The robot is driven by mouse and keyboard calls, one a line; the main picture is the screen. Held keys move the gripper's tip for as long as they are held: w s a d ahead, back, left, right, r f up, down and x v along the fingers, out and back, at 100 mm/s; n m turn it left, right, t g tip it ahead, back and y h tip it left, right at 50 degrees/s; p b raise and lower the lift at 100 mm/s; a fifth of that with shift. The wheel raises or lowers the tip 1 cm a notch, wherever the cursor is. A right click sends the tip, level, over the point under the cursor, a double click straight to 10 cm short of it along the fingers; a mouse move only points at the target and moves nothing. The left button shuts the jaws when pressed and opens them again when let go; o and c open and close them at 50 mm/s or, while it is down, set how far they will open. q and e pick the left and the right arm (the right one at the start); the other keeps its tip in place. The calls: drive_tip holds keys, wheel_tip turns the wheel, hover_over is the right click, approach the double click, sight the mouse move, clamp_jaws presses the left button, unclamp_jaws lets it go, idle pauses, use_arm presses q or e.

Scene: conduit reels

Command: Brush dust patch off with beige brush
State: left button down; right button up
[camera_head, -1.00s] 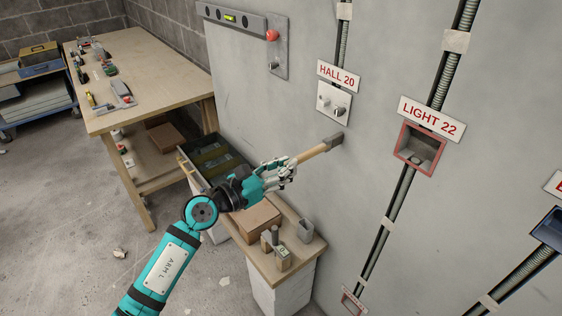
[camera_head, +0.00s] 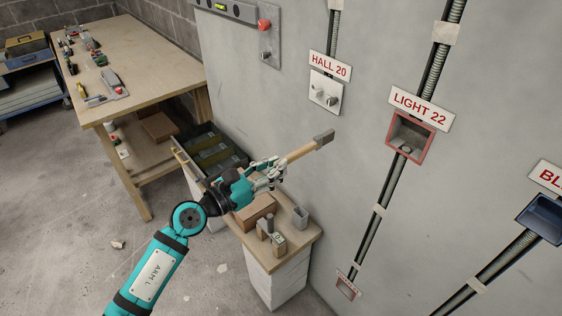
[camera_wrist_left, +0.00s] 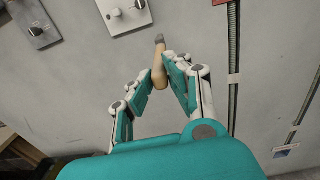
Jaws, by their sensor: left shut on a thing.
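My left gripper (camera_head: 268,174) is shut on the beige brush (camera_head: 303,151), holding it by its wooden handle. The brush slants up and to the right, with its grey head (camera_head: 324,138) close to the wall below the HALL 20 plate. I cannot tell whether the head touches the wall. In the left wrist view the beige handle (camera_wrist_left: 159,70) shows between the fingers (camera_wrist_left: 164,84), its grey tip pointing at the wall. No dust patch can be made out clearly on the wall. My right gripper is not in view.
The grey wall carries a HALL 20 switch plate (camera_head: 325,91), a red-framed LIGHT 22 box (camera_head: 409,137), a blue box (camera_head: 543,218) and conduits. A small stand (camera_head: 262,258) with blocks is below my arm. A wooden workbench (camera_head: 140,85) stands at the left.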

use_arm(q)
drive_tip(key=v, duration=0.6)
idle(1.1)
